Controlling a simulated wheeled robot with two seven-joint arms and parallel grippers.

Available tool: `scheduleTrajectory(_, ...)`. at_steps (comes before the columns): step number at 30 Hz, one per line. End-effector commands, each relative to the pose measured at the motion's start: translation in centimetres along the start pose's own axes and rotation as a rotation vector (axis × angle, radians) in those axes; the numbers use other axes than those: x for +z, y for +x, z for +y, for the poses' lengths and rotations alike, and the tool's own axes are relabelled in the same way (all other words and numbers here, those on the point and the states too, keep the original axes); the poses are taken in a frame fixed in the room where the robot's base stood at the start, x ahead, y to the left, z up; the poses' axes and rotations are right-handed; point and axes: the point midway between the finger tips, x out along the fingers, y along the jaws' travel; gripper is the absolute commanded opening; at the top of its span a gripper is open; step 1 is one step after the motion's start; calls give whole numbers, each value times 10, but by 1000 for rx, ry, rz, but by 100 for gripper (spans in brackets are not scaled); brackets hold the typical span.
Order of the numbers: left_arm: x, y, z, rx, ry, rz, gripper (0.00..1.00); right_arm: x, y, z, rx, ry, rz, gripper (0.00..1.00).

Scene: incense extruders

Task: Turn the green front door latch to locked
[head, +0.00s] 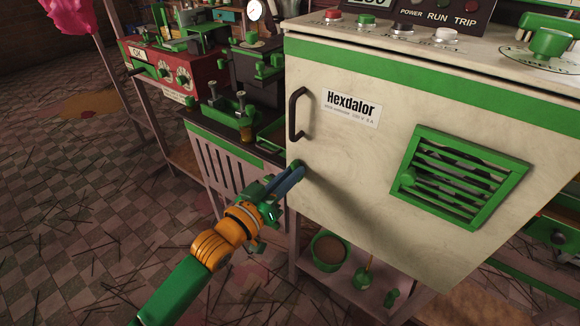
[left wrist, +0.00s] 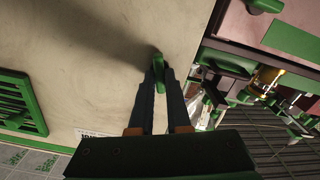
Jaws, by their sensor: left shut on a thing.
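The green latch (left wrist: 153,66) is on the front of the cream Hexdalor machine's door (head: 350,170), near its left edge below the black handle. My left gripper (head: 298,172) is at the latch, with its dark fingers shut on it. In the left wrist view, the two fingers (left wrist: 159,82) close around the latch from both sides. In the head view, the fingers largely hide the latch, so its exact angle is hard to tell. My right gripper is in neither view.
A black door handle (head: 295,113) stands out above the latch. A green slatted vent (head: 460,178) is on the door's right. A bench with green and black equipment (head: 240,115) stands left of the machine. A green pot (head: 328,250) sits on the shelf below. The tiled floor at left is open.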

Motion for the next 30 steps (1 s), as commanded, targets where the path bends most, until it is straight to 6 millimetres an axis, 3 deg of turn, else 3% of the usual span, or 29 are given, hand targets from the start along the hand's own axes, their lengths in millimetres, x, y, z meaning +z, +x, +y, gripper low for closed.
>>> scheduleTrajectory(15, -2, 0, 3, 0, 455, 0, 0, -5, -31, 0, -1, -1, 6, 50)
scheduleTrajectory(30, 0, 0, 3, 1, 672, 2, 0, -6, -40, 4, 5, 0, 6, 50)
